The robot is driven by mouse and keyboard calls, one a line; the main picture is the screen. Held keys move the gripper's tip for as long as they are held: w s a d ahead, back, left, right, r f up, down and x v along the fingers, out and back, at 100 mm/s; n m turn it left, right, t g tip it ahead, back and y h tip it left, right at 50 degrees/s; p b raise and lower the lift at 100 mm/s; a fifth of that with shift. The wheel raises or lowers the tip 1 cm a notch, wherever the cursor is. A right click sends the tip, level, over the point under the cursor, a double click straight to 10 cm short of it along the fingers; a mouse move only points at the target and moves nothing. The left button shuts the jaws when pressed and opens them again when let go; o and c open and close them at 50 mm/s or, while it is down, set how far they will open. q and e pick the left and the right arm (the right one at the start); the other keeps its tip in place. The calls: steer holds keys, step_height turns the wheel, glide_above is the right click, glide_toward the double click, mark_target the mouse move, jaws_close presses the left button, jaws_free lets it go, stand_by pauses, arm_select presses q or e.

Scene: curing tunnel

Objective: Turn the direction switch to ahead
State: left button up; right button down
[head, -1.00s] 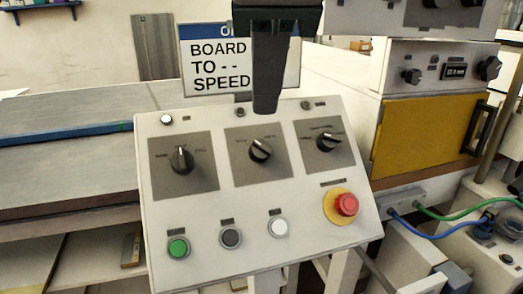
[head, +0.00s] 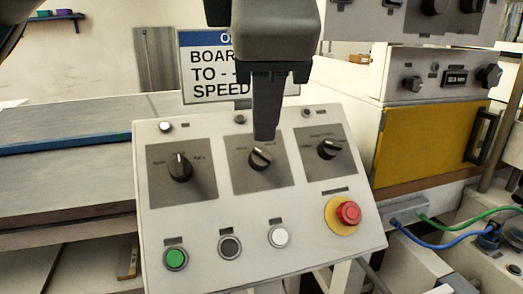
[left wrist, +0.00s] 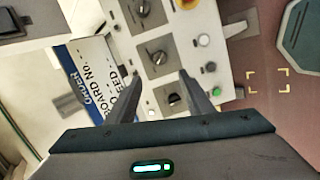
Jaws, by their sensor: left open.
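A sloped white control panel (head: 205,217) carries three black rotary switches on grey plates. The left switch (head: 180,168) points about straight up, the middle switch (head: 260,158) points up and left, and the right switch (head: 329,149) is turned sideways. Their labels are too small to read, so I cannot tell which is the direction switch. My left gripper (head: 265,132) hangs in front of the panel's top edge, its fingertip close to the middle switch in the picture. In the left wrist view it (left wrist: 160,76) is open and empty, with switches showing between and beyond the fingers. My right gripper is not seen.
Below the switches are a green button (head: 176,258), a black button (head: 230,246), a white button (head: 279,236) and a red emergency stop (head: 348,213). A sign (head: 205,70) stands behind. A yellow-doored unit (head: 430,138) is at right, a conveyor (head: 60,170) at left.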

mark_target(260, 153)
arm_select(q)
steer(key=x, duration=1.5)
steer(key=c, duration=1)
